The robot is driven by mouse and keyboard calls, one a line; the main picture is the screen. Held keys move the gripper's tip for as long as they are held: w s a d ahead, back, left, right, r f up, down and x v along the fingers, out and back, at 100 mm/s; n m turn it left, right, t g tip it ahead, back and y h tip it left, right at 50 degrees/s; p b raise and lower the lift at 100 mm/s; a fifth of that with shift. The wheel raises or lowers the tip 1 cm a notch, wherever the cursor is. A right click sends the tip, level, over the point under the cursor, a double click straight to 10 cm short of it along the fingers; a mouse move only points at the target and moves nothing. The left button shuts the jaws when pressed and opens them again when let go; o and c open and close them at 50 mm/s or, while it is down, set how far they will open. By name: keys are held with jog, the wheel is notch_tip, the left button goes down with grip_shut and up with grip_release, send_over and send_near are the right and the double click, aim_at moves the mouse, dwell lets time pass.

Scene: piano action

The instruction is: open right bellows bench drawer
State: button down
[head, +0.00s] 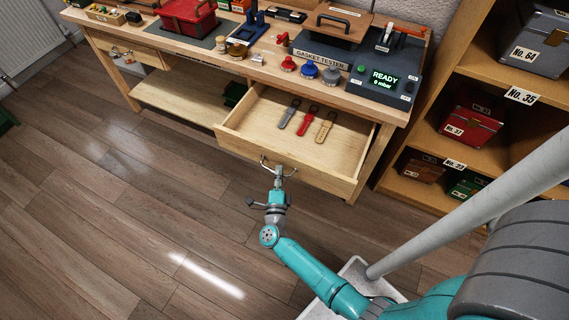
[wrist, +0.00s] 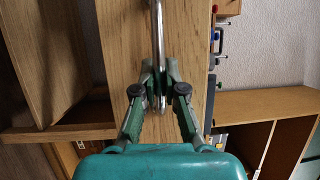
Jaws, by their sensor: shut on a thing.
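The right drawer (head: 318,178) of the wooden bench (head: 392,112) stands pulled well out in the head view. Several straps or tags in grey, red and tan (head: 305,121) lie inside it. My gripper (head: 278,177) is at the drawer front, at its metal bar handle. In the wrist view my gripper (wrist: 158,84) is shut on the handle (wrist: 157,38), with a finger on each side of the bar. The wooden drawer front (wrist: 122,52) fills the middle of that view.
The gasket tester (head: 383,82), coloured knobs and a red case (head: 187,16) stand on the bench top. A shelf (head: 480,72) with labelled cases is at the right. The wooden floor (head: 130,210) in front is clear.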

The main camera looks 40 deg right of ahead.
jog(key=s+a, duration=0.4)
jog(key=a, duration=0.7)
jog(key=c, duration=1.2)
grip_release()
jog(key=shift+v, duration=5.95)
